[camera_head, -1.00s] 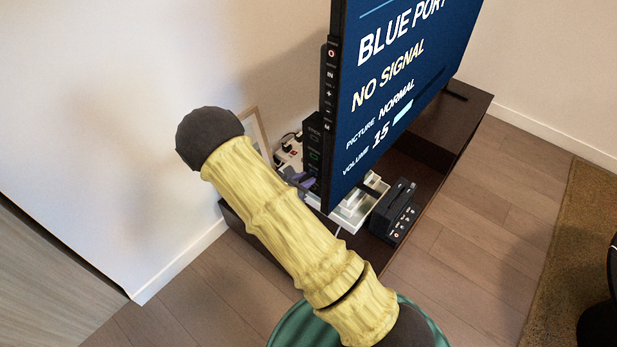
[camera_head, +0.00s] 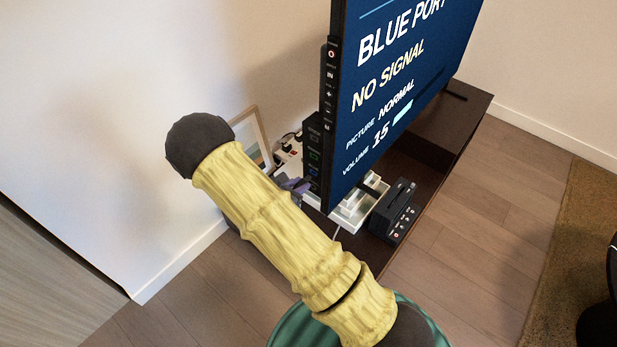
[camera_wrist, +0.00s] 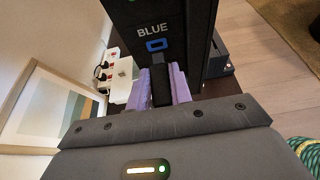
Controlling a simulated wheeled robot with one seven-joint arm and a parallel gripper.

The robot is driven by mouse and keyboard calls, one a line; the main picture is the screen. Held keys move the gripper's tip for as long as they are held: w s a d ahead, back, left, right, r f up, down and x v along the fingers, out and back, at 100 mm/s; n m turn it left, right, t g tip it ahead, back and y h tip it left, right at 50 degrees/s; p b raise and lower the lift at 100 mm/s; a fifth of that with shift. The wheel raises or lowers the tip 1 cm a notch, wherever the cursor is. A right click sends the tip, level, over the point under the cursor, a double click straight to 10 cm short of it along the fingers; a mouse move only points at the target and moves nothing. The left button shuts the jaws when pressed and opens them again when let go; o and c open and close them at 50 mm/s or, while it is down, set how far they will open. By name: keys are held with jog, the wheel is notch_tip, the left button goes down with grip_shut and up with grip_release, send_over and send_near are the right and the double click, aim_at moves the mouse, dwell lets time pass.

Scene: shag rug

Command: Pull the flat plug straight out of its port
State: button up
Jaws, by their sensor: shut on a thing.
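The tall black box (camera_wrist: 196,40) beside the screen bears a port with a blue outline (camera_wrist: 157,44) under the word BLUE. In the wrist view the port's face shows uncovered and looks empty. My gripper (camera_wrist: 163,80) has purple fingers, shut on a dark flat plug (camera_wrist: 160,86). The plug stands in front of the box, its far end just below the port in the picture; it looks apart, though the gap is hard to gauge.
The large screen (camera_head: 400,80) stands on a dark low bench (camera_head: 440,130). White trays (camera_head: 362,203) and a black device (camera_head: 394,210) lie in front. A power strip (camera_wrist: 117,72) and a framed picture (camera_wrist: 48,108) are at the left, near the wall.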

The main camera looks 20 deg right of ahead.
jog(key=shift+s+a, duration=0.5)
jog(key=shift+a, duration=0.15)
dwell(0.3)
jog(key=a, duration=0.1)
jog(key=s+a, duration=0.2)
jog(key=shift+s+a+f+p, duration=0.1)
jog(key=shift+f+p, duration=0.15)
jog(key=shift+p, duration=0.05)
dwell(0.3)
